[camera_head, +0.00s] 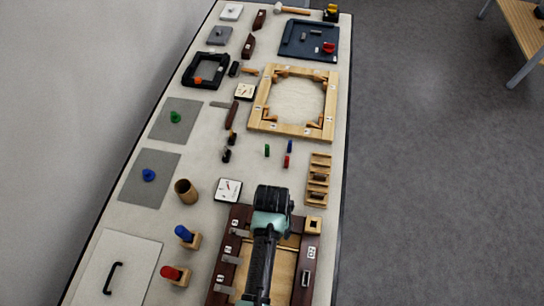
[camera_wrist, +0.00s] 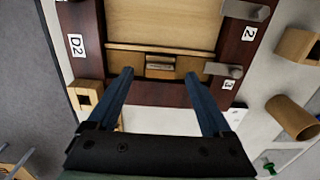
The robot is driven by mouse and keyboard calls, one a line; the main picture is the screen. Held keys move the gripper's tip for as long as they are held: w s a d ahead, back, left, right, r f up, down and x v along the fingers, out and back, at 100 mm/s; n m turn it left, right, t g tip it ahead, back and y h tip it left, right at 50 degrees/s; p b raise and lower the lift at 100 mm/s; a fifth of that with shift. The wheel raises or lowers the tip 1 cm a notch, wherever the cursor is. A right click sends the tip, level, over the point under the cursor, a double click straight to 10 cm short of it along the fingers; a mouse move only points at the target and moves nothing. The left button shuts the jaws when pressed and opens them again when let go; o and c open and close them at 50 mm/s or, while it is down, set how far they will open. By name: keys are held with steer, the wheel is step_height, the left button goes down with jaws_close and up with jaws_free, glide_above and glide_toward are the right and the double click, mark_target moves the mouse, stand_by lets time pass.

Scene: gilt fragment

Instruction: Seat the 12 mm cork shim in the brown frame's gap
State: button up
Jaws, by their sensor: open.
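The brown frame (camera_head: 234,220) lies at the near end of the table, with a pale wood panel inside it. It also fills the top of the wrist view (camera_wrist: 90,25), with the panel (camera_wrist: 160,20) in its opening. A narrow gap runs between the panel's edge and a dark rail. A small tan-brown piece (camera_wrist: 160,66) sits at that gap; I cannot tell whether it is the 12 mm cork shim or how deep it sits. My gripper (camera_wrist: 159,73) is open, its blue fingers apart on either side of this piece. In the head view my arm hides part of the frame.
A slotted wooden rack (camera_head: 318,180) holds dark-brown pieces. A small wooden block with a hole (camera_head: 314,225) stands at the frame's corner. Grey metal tabs (camera_wrist: 222,69) lie on the frame's side rail. A brown cup (camera_head: 186,191) and a dial gauge (camera_head: 228,190) stand to the left.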

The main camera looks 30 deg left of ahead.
step_height(320, 180, up, 10)
steer(key=b, duration=0.1)
steer(key=shift+r, duration=0.2)
stand_by(0.5)
